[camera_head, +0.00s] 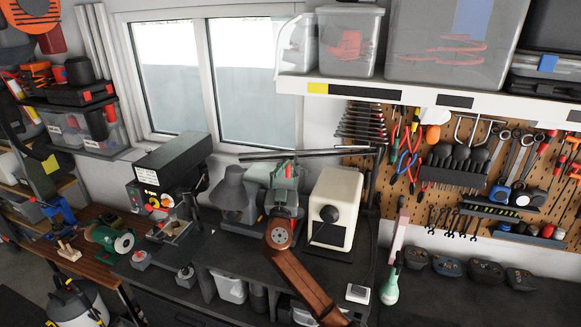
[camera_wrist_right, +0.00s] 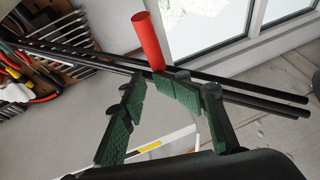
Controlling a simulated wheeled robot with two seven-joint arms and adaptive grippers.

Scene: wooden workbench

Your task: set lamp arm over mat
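The lamp arm (camera_head: 310,154) shows as thin dark rods running nearly level in front of the window. I cannot make out the mat on the dark bench top. My left gripper is not in view.
A cream machine with a black knob (camera_head: 345,195) stands right of my right gripper, and a black-topped machine (camera_head: 172,160) stands left. A shelf with clear bins (camera_head: 350,42) hangs above. Tools hang on a pegboard (camera_head: 400,195) at right. A green-white bottle (camera_head: 390,288) stands at front.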

